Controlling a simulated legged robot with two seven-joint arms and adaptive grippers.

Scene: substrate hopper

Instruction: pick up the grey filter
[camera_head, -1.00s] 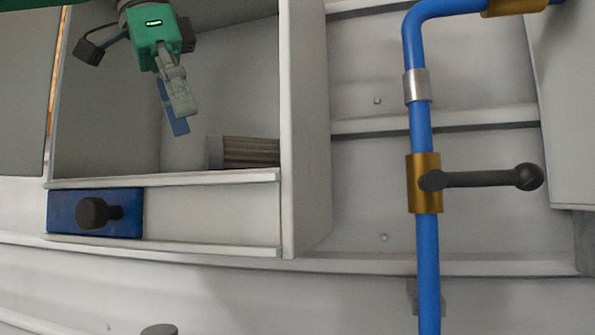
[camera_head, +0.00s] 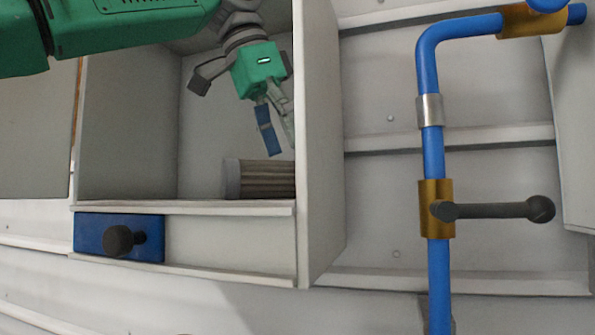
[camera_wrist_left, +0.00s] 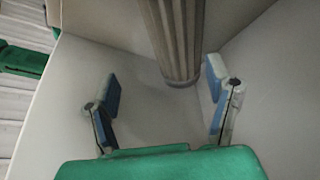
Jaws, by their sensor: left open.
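The grey filter (camera_head: 262,179) is a ribbed cylinder lying on its side on the floor of the open box, against its right wall. In the left wrist view the filter (camera_wrist_left: 178,40) runs from the top edge down to its near end, which lies just beyond and between the two fingers. My left gripper (camera_head: 277,140) is inside the box above the filter, fingers pointing down. In the left wrist view the gripper (camera_wrist_left: 162,98) is open with blue pads apart and nothing between them. My right gripper is out of view.
The box's right wall (camera_head: 320,150) and front lip (camera_head: 185,208) border the filter closely. A blue block with a black knob (camera_head: 118,240) sits below the lip. Right of the box stands a blue pipe (camera_head: 432,150) with a dark lever handle (camera_head: 495,210).

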